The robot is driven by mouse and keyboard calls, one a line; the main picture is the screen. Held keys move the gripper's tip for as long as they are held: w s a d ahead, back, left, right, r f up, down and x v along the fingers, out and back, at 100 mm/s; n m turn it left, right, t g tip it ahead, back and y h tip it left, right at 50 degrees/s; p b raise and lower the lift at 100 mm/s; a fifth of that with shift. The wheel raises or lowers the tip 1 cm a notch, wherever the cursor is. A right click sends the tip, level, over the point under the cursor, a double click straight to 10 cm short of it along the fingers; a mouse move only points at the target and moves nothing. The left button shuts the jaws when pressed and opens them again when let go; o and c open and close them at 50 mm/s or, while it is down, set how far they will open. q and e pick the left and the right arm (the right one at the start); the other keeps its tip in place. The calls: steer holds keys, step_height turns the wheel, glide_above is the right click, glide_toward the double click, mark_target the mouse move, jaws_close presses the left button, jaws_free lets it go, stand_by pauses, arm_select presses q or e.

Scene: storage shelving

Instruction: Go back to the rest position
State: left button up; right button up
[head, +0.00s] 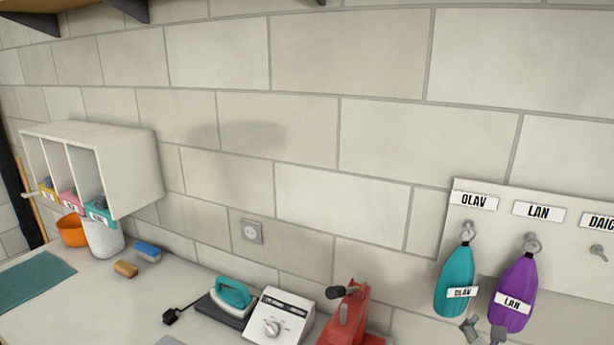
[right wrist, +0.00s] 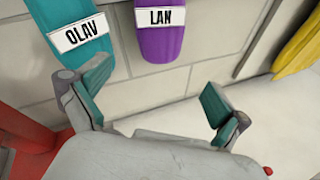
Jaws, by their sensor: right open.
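My right gripper (right wrist: 155,95) is open and empty in the right wrist view, its two teal-padded fingers spread apart. In that view the teal pouch labelled OLAV (right wrist: 82,30) and the purple pouch labelled LAN (right wrist: 158,30) are beyond the fingers. In the head view both the teal pouch (head: 456,275) and the purple pouch (head: 517,285) hang from hooks on the white board (head: 485,222). The grey tips of my right gripper (head: 484,331) show just below them at the bottom edge. My left gripper is not in view.
A red device (head: 345,320), a white scale-like box (head: 279,315) and a teal iron (head: 231,295) stand on the counter. A white cubby shelf (head: 135,165) is at the left. The DAIC hook (head: 598,251) is empty. A yellow item (right wrist: 300,42) is at the wrist view's right.

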steer(key=s+a+f+m+g+y, duration=0.3)
steer(key=s+a+f+m+y, duration=0.35)
steer(key=s+a+m, duration=0.55)
steer(key=s+a+f+m+g+y, duration=0.45)
steer(key=s+a+f+m, duration=0.4)
steer(key=s, duration=0.55)
step_height(320, 180, down, 35)
steer(key=s+b, duration=0.2)
steer(key=b, duration=0.7)
steer(key=s+d+f+b, duration=0.2)
steer(key=s+f, duration=0.6)
steer(key=f, duration=0.2)
steer(key=s+d+f+g+b, duration=0.1)
steer(key=s+f+b, duration=0.2)
steer(key=s+f, duration=0.4)
step_height(320, 180, down, 3)
steer(key=shift+s+d+f, duration=0.15)
steer(key=shift+s+d, duration=0.2)
steer(key=shift+g, duration=0.25)
steer(key=shift+c, duration=0.2)
